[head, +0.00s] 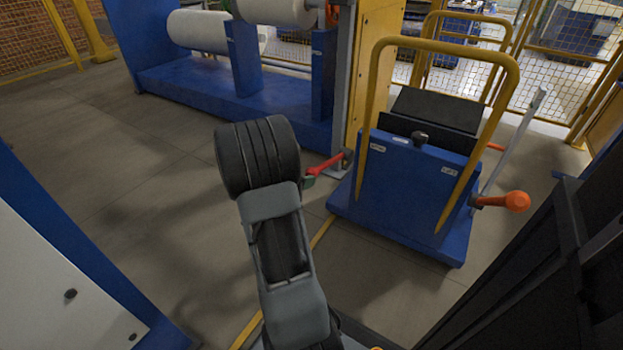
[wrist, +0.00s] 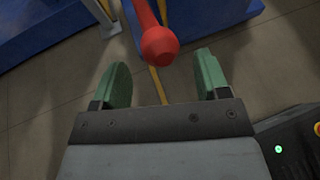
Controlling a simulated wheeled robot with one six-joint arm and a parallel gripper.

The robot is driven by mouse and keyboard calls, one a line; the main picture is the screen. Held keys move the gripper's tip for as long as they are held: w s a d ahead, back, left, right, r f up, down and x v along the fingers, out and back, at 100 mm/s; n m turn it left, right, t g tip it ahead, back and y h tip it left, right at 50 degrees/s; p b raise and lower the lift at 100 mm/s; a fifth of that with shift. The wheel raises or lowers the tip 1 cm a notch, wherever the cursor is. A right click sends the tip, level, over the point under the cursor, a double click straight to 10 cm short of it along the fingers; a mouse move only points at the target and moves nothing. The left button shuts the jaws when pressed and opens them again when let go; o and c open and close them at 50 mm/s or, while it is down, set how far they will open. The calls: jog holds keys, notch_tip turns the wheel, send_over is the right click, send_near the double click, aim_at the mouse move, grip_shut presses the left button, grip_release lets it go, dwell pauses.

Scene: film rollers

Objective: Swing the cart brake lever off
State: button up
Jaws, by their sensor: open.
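A red lever (head: 326,164) points left from a dark pivot (head: 348,155) at the left side of the blue cart (head: 410,190). In the wrist view the lever's round red end (wrist: 159,45) lies between the tips of my open gripper (wrist: 163,62), with a gap to each green finger. In the head view my gripper (head: 308,182) is at the lever's free end, mostly hidden behind my own wrist. I cannot tell whether the pivot is fixed to the cart or the post behind it. The cart has two small labels, too small to read.
An orange knob (head: 516,201) sticks out at the cart's right side beside a pale rod (head: 520,130). The cart's yellow handle (head: 445,45) rises high. A blue roller stand (head: 200,90) and a grey post (head: 343,80) stand behind. The floor at left is clear.

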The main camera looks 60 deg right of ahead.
aim_at(311, 174)
jog(key=shift+b+x, duration=0.6)
jog(key=shift+x, duration=1.7)
